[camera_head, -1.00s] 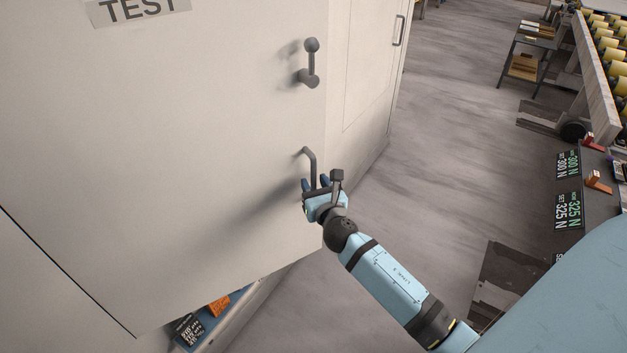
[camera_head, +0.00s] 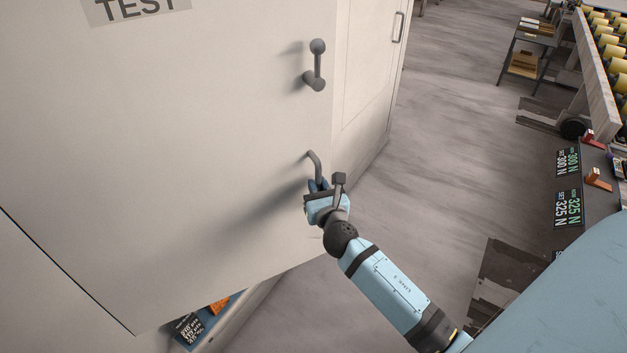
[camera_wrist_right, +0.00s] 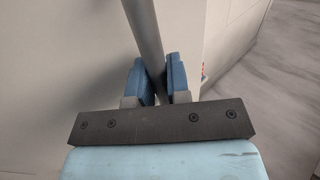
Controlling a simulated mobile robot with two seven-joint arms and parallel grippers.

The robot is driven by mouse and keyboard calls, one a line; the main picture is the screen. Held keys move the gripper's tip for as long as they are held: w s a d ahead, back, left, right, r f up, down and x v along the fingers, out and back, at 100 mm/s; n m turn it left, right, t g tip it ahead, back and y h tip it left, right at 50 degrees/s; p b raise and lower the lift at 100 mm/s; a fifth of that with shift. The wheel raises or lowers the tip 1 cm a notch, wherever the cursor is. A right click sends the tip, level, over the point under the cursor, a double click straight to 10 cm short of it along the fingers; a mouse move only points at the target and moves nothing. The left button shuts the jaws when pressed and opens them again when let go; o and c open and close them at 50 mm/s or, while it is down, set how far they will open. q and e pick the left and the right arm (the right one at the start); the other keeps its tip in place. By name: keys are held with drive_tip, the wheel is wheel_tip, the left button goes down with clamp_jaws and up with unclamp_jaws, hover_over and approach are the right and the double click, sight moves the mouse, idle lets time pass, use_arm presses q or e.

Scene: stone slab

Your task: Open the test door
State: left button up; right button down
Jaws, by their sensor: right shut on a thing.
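The large pale test door (camera_head: 190,160) fills the left of the head view, with a "TEST" label (camera_head: 135,8) at its top. A grey bar handle (camera_head: 316,165) sticks out low near the door's right edge. My right gripper (camera_head: 318,187) is shut on this handle. In the right wrist view, the blue fingers (camera_wrist_right: 160,82) close on both sides of the grey bar (camera_wrist_right: 146,40). A grey lever with a round knob (camera_head: 317,65) sits higher on the door, apart from the gripper. My left gripper is not in view.
A pale cabinet panel with its own handle (camera_head: 398,27) stands behind the door's right edge. Grey floor (camera_head: 450,120) is free to the right. A dark table with display labels (camera_head: 567,205) stands at the right. A small dark sign (camera_head: 187,327) shows below the door.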

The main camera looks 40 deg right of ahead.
use_arm(q)
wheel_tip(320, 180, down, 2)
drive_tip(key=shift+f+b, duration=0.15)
drive_tip(key=shift+b, duration=0.9)
use_arm(e)
drive_tip(key=s+a+m+g+h, duration=0.1)
drive_tip(key=s+a+m+h, duration=0.1)
drive_tip(key=s, duration=1)
drive_tip(key=shift+s+a+g+h, duration=0.2)
drive_tip(key=shift+a+g+h, duration=0.1)
drive_tip(key=shift+a+h, duration=0.55)
drive_tip(key=shift+a, duration=0.15)
drive_tip(key=c, duration=1.1)
unclamp_jaws()
